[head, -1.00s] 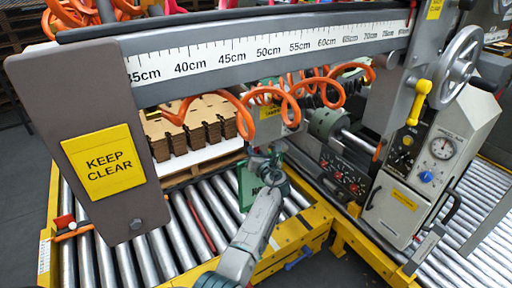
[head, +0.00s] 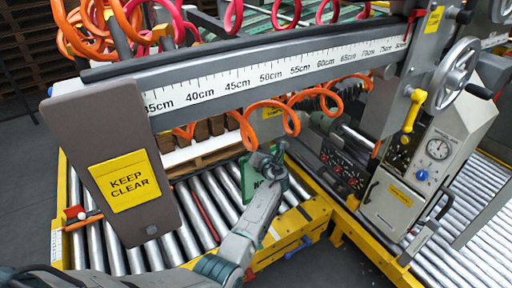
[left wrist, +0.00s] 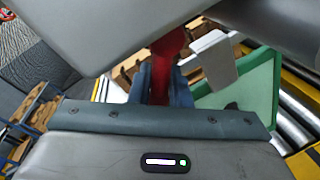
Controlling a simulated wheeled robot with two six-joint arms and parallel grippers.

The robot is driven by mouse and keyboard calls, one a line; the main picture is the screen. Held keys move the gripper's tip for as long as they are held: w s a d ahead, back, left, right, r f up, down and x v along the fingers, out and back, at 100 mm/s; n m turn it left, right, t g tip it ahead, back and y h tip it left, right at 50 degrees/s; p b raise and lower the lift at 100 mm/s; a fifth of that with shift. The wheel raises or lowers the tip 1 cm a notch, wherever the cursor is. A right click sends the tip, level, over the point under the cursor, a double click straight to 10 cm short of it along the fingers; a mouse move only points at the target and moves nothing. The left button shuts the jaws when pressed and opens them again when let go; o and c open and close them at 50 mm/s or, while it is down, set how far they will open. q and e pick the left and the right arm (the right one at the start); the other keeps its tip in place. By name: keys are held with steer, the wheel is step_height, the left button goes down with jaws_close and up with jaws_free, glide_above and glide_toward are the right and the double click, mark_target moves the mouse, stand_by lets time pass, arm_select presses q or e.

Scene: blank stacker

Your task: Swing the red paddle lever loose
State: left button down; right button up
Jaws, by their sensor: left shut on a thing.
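My left gripper (left wrist: 160,88) is shut on a red lever (left wrist: 168,52), which shows as a red strip between the two blue-grey fingers in the left wrist view. Its upper part runs behind a grey part at the top of that view. In the head view my left gripper (head: 268,163) is in the middle, below the ruled beam, beside a green plate (head: 248,182) with partly hidden lettering. The lever itself is hidden there behind the gripper. The green plate also shows in the left wrist view (left wrist: 262,88). My right gripper is in neither view.
A grey beam with a centimetre scale (head: 270,76) crosses above the gripper, with orange coiled hoses (head: 292,118) hanging near. A KEEP CLEAR panel (head: 124,186) stands left. Rollers (head: 205,205) lie below. A control box (head: 425,165) with gauge and yellow-handled lever stands right.

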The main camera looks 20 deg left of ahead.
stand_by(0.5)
arm_select(q)
steer(key=c, duration=1.4)
jaws_free()
